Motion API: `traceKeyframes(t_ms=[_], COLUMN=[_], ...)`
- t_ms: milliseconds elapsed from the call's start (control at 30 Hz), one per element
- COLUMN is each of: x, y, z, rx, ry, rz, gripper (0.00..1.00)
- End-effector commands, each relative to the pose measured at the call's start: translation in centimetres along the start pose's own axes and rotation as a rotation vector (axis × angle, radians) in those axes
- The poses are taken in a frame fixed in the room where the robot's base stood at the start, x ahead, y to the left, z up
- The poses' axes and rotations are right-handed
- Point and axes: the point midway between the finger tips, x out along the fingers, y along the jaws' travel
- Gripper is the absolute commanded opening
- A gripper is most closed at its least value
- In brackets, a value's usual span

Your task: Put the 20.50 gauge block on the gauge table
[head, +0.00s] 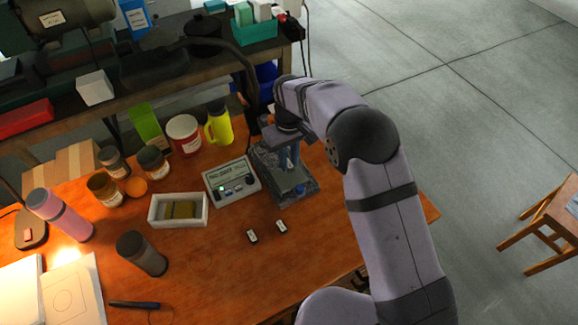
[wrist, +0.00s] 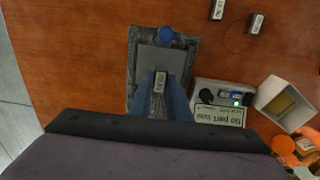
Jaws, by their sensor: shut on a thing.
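My gripper (head: 289,158) is over the dark grey gauge stand (head: 302,183). A blue round knob (wrist: 166,35) is at the stand's edge. The head view hides the held block. Two other labelled blocks (head: 252,236) (head: 281,227) lie on the bench.
A readout box (head: 232,182) with a green light stands close beside the stand. A white tray (head: 156,209) with a brownish block is left of it. A yellow mug (head: 219,126) and a red-and-white tin (head: 184,134) stand behind. The bench front is mostly clear.

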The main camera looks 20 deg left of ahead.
Motion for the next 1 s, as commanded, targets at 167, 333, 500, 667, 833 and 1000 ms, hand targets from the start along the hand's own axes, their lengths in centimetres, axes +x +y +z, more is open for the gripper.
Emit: traceKeyframes(t_ms=[167, 333, 500, 667, 833, 1000], x=[0.9, 2.9, 3.7, 3.7, 4.1, 4.1], y=[0.0, 0.0, 0.0, 0.0, 0.0, 0.0], z=[0.1, 0.1, 0.0, 0.0, 0.0, 0.1], rx=[0.000, 0.000, 0.000, 0.000, 0.000, 0.000], ry=[-0.003, -0.003, 0.001, 0.001, 0.000, -0.001], rz=[0.000, -0.001, 0.000, 0.000, 0.000, 0.000], gripper=[0.00, 0.00, 0.00, 0.00, 0.00, 0.35])
